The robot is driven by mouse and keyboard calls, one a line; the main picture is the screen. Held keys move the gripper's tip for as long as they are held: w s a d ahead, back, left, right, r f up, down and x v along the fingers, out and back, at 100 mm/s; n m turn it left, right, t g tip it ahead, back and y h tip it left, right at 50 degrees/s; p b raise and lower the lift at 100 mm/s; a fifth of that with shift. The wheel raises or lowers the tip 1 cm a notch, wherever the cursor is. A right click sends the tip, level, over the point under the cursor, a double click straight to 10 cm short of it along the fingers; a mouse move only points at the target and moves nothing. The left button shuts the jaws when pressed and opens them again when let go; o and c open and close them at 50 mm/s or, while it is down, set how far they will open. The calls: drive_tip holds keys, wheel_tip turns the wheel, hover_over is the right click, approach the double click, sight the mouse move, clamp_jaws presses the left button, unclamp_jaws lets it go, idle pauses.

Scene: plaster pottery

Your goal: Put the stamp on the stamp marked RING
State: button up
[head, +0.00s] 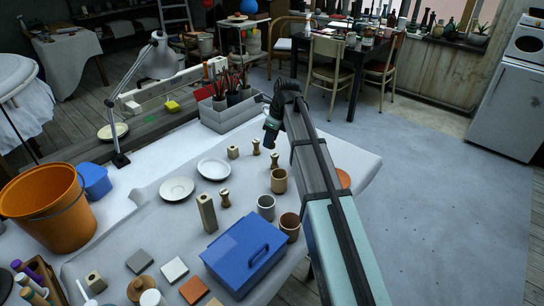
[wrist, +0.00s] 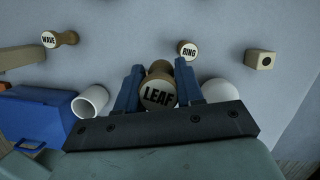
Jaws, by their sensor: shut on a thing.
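My gripper (head: 271,135) points down over the grey table cloth. In the wrist view its two blue fingers (wrist: 158,84) are closed on either side of the stamp marked LEAF (wrist: 158,96), whose lettered face is toward the camera. The stamp marked RING (wrist: 188,47) stands apart, just beyond the right finger. In the head view a small wooden stamp (head: 274,160) shows just below my gripper, and another (head: 256,147) stands to its left; their markings are not readable there. I cannot tell how high the LEAF stamp is above the cloth.
The stamp marked WAVE (wrist: 60,39) stands to the left. A block with a hole (wrist: 262,60) is at the right. A blue box (head: 245,250), a pale mug (head: 266,205), brown mugs (head: 290,226) and two plates (head: 214,168) stand around. Bare cloth surrounds the RING stamp.

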wheel_tip(320, 180, up, 3)
hover_over(272, 154)
drive_tip(key=d, duration=0.1)
wheel_tip(272, 154, down, 10)
drive_tip(key=shift+s+r+n+g, duration=0.15)
drive_tip(key=shift+n+g, duration=0.15)
drive_tip(key=shift+n, duration=0.9)
drive_tip(key=o, duration=1)
drive_tip(key=v, duration=1.2)
drive_tip(key=shift+d, duration=0.1)
